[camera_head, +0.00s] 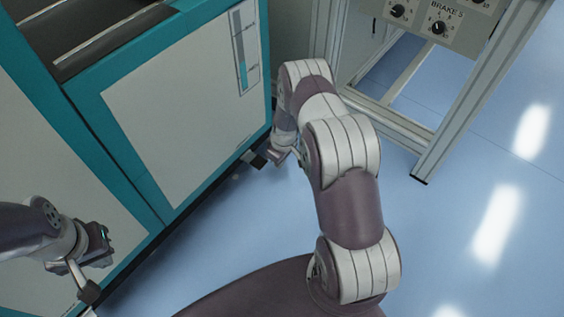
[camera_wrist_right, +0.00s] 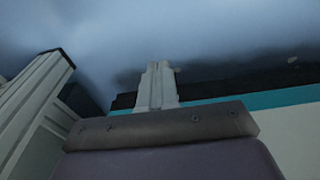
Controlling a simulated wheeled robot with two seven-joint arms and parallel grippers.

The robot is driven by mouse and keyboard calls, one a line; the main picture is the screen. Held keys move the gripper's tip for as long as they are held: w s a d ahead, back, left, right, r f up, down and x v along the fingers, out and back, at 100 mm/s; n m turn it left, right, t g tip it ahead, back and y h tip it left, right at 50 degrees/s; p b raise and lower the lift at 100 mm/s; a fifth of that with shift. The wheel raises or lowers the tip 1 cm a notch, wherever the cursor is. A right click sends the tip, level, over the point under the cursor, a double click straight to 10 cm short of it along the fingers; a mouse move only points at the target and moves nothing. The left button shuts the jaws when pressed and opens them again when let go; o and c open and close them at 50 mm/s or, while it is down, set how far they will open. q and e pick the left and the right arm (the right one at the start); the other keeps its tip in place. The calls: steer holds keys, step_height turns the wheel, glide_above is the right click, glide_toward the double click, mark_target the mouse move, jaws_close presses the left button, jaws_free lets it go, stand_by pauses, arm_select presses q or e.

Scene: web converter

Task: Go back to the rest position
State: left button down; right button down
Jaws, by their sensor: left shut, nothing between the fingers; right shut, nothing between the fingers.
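My left gripper (camera_head: 87,288) is at the lower left of the head view, at the end of my left arm. It is shut and empty, in front of the teal and white machine cabinet (camera_head: 180,110). My right arm reaches up the middle of the head view, and my right gripper (camera_head: 262,160) is near the cabinet's lower right corner. Its fingers show together in the right wrist view (camera_wrist_right: 157,85), shut with nothing between them. Whether the right gripper touches the cabinet cannot be told.
A grey metal frame (camera_head: 421,150) with a knob panel (camera_head: 445,22) stands to the right of my right arm. The blue floor (camera_head: 490,185) is clear at the right. The cabinet top has a dark recess with rails (camera_head: 95,40).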

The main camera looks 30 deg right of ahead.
stand_by(0.5)
steer(key=s+a+r+m+g, duration=0.1)
steer(key=s+a+m+g, duration=0.1)
steer(key=s+m, duration=0.3)
steer(key=s+a+r+p, duration=0.25)
steer(key=s+r, duration=0.25)
steer(key=r, duration=0.5)
steer(key=s+a+r+p, duration=0.25)
steer(key=s+r, duration=0.25)
steer(key=r, duration=0.5)
steer(key=s+a+r+p, duration=0.1)
steer(key=s+a+r, duration=0.3)
steer(key=r, duration=0.6)
step_height(320, 180, up, 41)
steer(key=t+p, duration=0.2)
steer(key=p, duration=3.6)
steer(key=shift+w+f+n+h, duration=0.15)
steer(key=shift+f+n+h, duration=0.05)
steer(key=shift+n+h, duration=0.1)
